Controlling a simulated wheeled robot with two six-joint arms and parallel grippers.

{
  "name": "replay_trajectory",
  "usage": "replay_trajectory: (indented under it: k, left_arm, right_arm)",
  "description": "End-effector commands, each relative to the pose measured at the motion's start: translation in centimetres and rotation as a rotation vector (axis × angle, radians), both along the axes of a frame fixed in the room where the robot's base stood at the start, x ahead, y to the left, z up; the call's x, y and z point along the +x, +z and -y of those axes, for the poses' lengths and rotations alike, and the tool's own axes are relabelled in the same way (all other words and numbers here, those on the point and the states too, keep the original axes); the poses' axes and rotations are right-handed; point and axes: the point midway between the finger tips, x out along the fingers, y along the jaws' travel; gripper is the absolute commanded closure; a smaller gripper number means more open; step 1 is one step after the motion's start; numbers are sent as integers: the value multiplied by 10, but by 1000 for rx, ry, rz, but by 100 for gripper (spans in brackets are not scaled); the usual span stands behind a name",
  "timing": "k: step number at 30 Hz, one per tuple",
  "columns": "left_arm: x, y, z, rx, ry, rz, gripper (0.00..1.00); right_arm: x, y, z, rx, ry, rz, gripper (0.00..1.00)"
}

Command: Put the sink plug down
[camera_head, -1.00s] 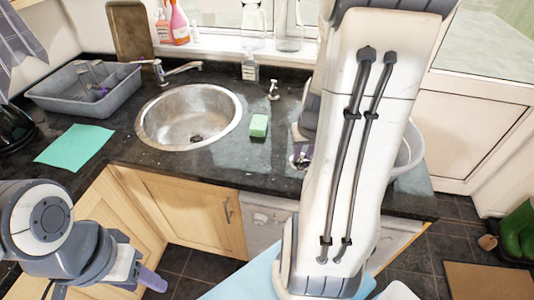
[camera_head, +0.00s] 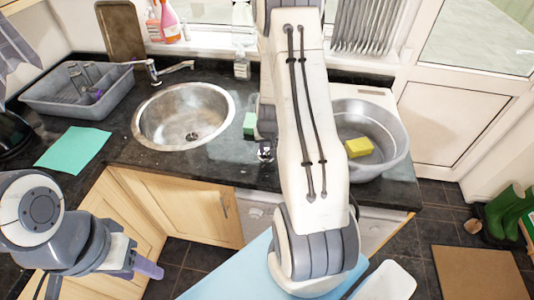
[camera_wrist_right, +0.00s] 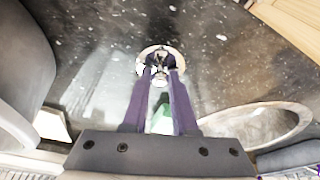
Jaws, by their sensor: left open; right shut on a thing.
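The sink plug (camera_wrist_right: 147,52) is a small round metal disc. In the right wrist view it sits between the purple fingertips of my right gripper (camera_wrist_right: 161,70), which is shut on it. In the head view the plug (camera_head: 265,152) shows as a shiny spot over the dark counter, right of the sink; my right arm hides most of that gripper. I cannot tell whether the plug touches the counter. The round steel sink (camera_head: 150,120) is empty. My left gripper (camera_head: 148,269) is open and empty at the lower left, away from the counter.
A green sponge (camera_head: 249,120) lies on the granite counter (camera_head: 190,168) between sink and right arm. A grey basin (camera_head: 392,150) with a yellow sponge (camera_head: 358,147) stands at the right. A green cloth (camera_head: 72,149) and grey dish rack (camera_head: 65,107) are at the left.

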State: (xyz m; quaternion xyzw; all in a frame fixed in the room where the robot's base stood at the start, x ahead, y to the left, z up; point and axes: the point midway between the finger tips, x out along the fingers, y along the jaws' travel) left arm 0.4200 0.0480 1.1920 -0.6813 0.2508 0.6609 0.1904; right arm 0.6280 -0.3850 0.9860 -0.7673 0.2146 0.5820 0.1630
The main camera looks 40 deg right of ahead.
Motion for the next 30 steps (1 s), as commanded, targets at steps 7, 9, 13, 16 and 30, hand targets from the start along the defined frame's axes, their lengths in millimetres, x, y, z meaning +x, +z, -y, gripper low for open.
replay_trajectory:
  k: [7, 9, 13, 16, 30]
  left_arm:
    - [0, -25, 0, 1, 1, -1, 50]
    - [0, -24, 0, 1, 1, -1, 50]
    - [0, -23, 0, 1, 1, -1, 50]
    - [0, -25, 0, 1, 1, -1, 50]
    - [0, -26, 0, 1, 1, -1, 50]
  right_arm:
    - [0, -32, 0, 0, 1, -1, 100]
    - [0, -31, 0, 1, 0, -1, 100]
    - [0, -30, 0, 1, 0, -1, 100]
    - [0, -32, 0, 1, 0, -1, 100]
    - [-1, -33, 0, 1, 0, -1, 44]
